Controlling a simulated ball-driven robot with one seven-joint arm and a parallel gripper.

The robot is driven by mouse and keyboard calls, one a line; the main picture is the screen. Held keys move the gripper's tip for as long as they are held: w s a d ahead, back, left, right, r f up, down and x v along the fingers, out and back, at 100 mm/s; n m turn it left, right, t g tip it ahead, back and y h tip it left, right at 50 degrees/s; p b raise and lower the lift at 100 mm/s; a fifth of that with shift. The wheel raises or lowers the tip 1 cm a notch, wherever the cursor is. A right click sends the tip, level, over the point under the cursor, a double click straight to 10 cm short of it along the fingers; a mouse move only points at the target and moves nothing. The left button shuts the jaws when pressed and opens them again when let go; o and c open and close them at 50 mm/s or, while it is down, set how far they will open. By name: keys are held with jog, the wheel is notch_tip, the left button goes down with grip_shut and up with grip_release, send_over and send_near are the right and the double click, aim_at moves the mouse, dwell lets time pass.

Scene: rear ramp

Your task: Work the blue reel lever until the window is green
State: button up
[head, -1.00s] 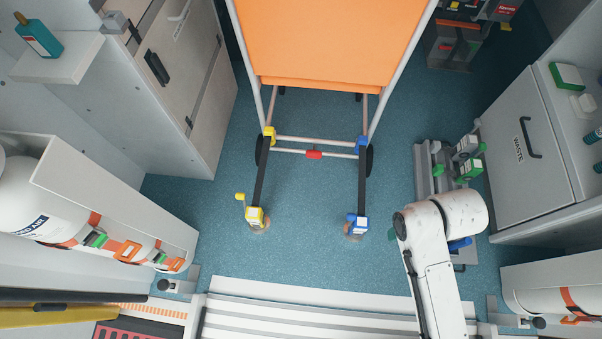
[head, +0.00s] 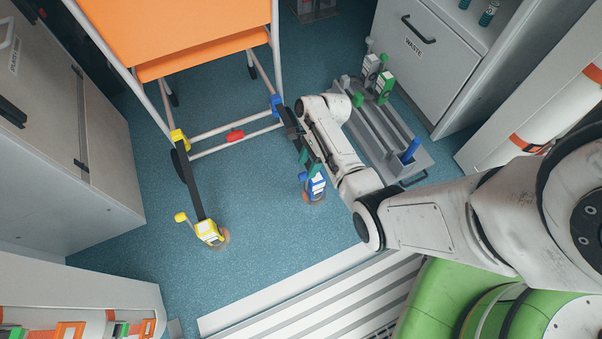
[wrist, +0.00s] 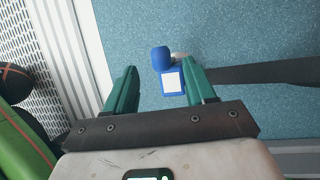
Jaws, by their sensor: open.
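The blue reel (head: 314,186) sits on the floor at the end of a dark strap, with a white label on its face. In the wrist view the blue reel (wrist: 173,84) lies ahead of the gripper, with its rounded blue lever knob (wrist: 160,57) to the upper left of the label. My gripper (head: 309,162) is above and beside the reel. Its teal fingers (wrist: 162,72) are open and empty, with the reel and knob showing between and beyond the tips. I cannot make out the window's colour. In the head view my gripper partly hides the reel's lever and strap.
A yellow reel (head: 209,231) with a lever stands to the left. The orange chair (head: 185,30) on a white frame is behind. A grey floor rack (head: 418,160) with green and blue handles is to the right. A ribbed ramp (head: 320,295) is in front. Blue floor between the reels is clear.

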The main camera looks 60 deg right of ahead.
aim_at(302, 180)
jog(key=b+x, duration=0.3)
jog(key=x, duration=0.4)
jog(key=shift+a+f+b, duration=0.15)
jog(key=shift+f+b, duration=0.15)
jog(key=shift+f, duration=0.1)
grip_shut()
